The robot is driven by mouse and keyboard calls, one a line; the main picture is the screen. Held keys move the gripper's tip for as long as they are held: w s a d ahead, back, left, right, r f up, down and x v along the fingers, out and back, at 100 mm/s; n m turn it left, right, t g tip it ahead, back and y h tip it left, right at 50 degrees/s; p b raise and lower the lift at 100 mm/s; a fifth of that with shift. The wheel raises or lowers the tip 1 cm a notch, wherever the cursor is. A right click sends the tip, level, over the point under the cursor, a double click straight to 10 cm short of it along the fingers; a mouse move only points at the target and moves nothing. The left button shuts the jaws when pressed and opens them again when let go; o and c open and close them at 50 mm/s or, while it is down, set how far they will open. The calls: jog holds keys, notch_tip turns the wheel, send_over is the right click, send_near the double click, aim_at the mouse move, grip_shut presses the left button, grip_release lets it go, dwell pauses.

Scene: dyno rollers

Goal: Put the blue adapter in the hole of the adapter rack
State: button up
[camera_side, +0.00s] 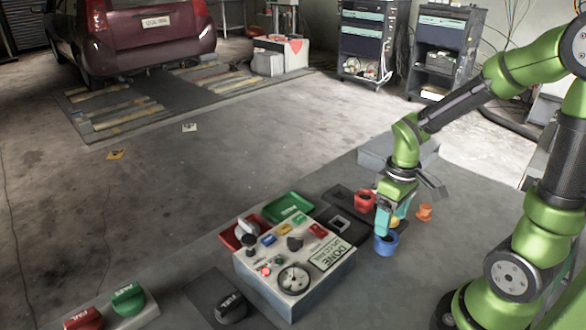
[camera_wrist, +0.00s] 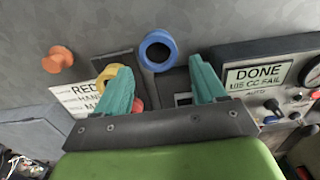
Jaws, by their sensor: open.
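The blue adapter (camera_side: 386,245) is a short ring standing on the grey table, at the tips of my gripper in the side view. In the wrist view its open top, the blue ring (camera_wrist: 158,36), lies just beyond the gap between the teal fingers. My gripper (camera_wrist: 162,72) is open and points down, with nothing seen between its fingers. In the side view my gripper (camera_side: 386,234) covers part of the adapter's surroundings; contact cannot be told. The dark adapter rack (camera_side: 324,214) has a pale square-framed opening (camera_side: 340,224) and lies left of the gripper, partly hidden.
A red adapter (camera_side: 364,201) and a yellow adapter (camera_wrist: 108,66) are near the gripper. A small orange piece (camera_side: 425,212) lies to the right. A control box (camera_side: 296,262) with knobs and a DONE display stands at left. Green (camera_side: 289,207) and red trays lie behind it.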

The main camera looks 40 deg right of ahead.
aim_at(386, 240)
notch_tip(386, 240, down, 7)
jog(key=shift+d+f, duration=0.15)
dwell(0.4)
